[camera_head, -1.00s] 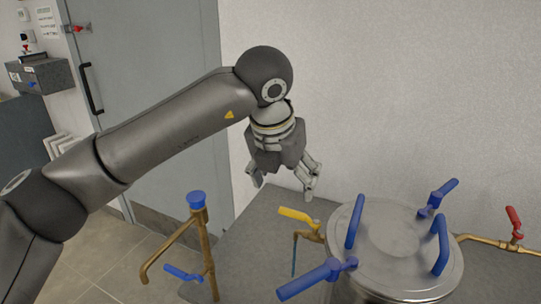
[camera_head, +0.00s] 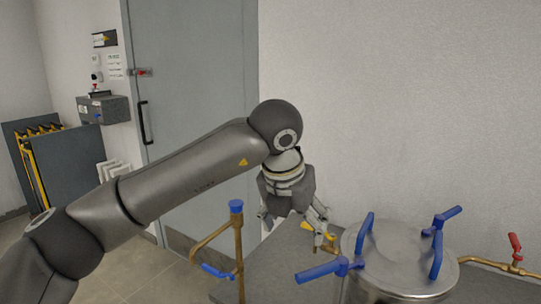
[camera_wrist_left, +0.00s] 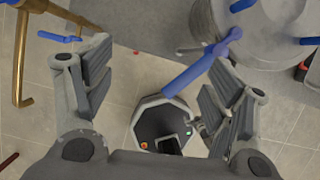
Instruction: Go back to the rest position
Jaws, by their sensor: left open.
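My left gripper (camera_head: 293,222) hangs from my grey left arm with its fingers pointing down. It is open and empty, above and behind the left side of the steel vessel (camera_head: 395,262) in the head view. In the left wrist view its two fingers (camera_wrist_left: 160,85) stand wide apart with nothing held between them. A blue lever handle (camera_wrist_left: 204,62) shows beyond the fingers there. My right gripper is in neither view.
The vessel has blue handles (camera_head: 328,270) on its lid. A brass pipe with a blue cap (camera_head: 236,207) stands left of it. A yellow lever (camera_head: 316,232) is close below the gripper. A red valve (camera_head: 515,245) is at the right. A grey door (camera_head: 195,100) stands behind.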

